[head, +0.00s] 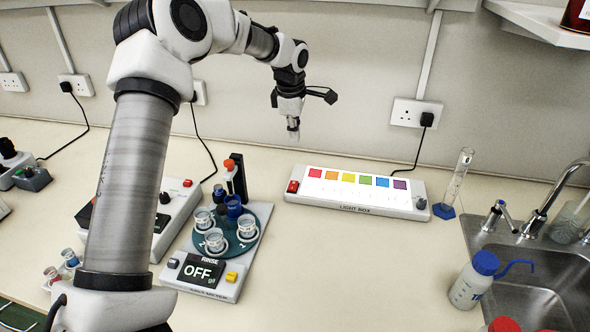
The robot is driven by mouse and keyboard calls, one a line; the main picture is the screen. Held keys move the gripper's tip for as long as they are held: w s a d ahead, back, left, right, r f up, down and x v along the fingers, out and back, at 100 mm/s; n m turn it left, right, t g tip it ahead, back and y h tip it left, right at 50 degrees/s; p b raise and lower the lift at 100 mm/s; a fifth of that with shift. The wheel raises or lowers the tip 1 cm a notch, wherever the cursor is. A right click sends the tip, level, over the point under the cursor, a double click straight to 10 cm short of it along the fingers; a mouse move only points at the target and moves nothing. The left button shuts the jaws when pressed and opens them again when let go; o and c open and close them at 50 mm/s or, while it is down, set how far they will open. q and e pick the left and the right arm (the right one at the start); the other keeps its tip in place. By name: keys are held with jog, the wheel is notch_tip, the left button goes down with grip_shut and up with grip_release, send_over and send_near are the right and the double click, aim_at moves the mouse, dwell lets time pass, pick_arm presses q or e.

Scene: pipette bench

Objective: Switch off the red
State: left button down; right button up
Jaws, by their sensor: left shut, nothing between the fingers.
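The light box (358,208) lies on the bench right of centre. Its white panel looks bright and carries a row of coloured squares, with the red square (315,173) at the left end. A red rocker switch (293,187) sits at the box's left end and a dark knob (421,204) at its right end. My left gripper (293,134) is shut and empty, pointing down above the bench, above and apart from the red switch. My right gripper is not in view.
A pH meter (226,285) reading "OFF" with several small beakers stands left of the light box. A glass cylinder (458,180), sink (520,262) and wash bottle (472,285) are at the right. The bench (340,270) in front of the box is clear.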

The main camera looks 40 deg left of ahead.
aim_at(295, 183)
pick_arm(q)
jog(key=shift+s+f, duration=0.2)
jog(key=shift+f, duration=0.55)
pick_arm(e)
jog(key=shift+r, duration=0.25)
pick_arm(q)
jog(key=f+p, duration=0.1)
jog(key=f, duration=0.3)
jog(key=w+f+p, duration=0.1)
jog(key=f, duration=0.3)
jog(key=f+p, duration=0.1)
jog(key=f, duration=0.4)
jog(key=shift+w+a, duration=0.25)
jog(key=shift+a, duration=0.15)
jog(key=shift+f+p, duration=0.3)
jog(key=shift+f, duration=0.2)
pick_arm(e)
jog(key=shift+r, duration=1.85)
